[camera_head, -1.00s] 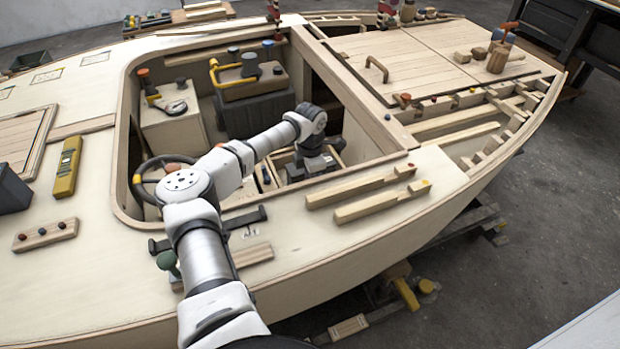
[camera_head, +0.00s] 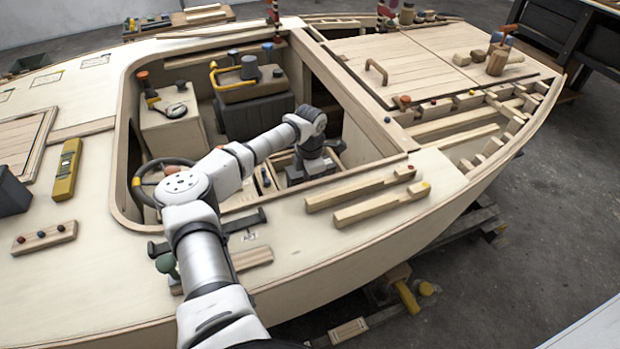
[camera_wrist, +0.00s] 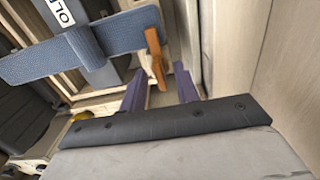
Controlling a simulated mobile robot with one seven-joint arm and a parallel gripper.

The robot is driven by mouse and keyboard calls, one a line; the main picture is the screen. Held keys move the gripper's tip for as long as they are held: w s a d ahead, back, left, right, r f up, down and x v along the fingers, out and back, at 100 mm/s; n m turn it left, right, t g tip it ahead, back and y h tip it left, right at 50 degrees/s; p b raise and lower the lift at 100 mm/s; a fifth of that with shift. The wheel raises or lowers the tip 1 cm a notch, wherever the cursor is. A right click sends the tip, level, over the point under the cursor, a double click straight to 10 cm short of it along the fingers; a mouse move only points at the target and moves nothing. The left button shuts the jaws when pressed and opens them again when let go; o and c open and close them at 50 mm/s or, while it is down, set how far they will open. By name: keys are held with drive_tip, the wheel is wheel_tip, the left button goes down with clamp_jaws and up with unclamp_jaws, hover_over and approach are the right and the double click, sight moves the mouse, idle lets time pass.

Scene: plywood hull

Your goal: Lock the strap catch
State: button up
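In the wrist view a blue textured strap (camera_wrist: 120,35) runs across a blue-grey body with a white label (camera_wrist: 60,12), of which only "OL" reads. At the strap's right end stands an orange-brown lever (camera_wrist: 156,58), apparently part of the catch. My gripper (camera_wrist: 161,70) is open, with its two purple fingers apart and the lever's lower end between them in the picture. I cannot tell whether either finger touches it. In the head view my gripper (camera_head: 311,168) reaches down into the cockpit opening; its fingertips, the strap and the lever are hidden there.
A pale plywood wall (camera_wrist: 225,45) rises close to the right of my fingers. Two wooden bars (camera_head: 358,188) lie on the near side deck.

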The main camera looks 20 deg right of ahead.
wheel_tip(320, 180, up, 14)
drive_tip(key=b, duration=0.2)
drive_tip(key=shift+f, duration=0.1)
idle(0.4)
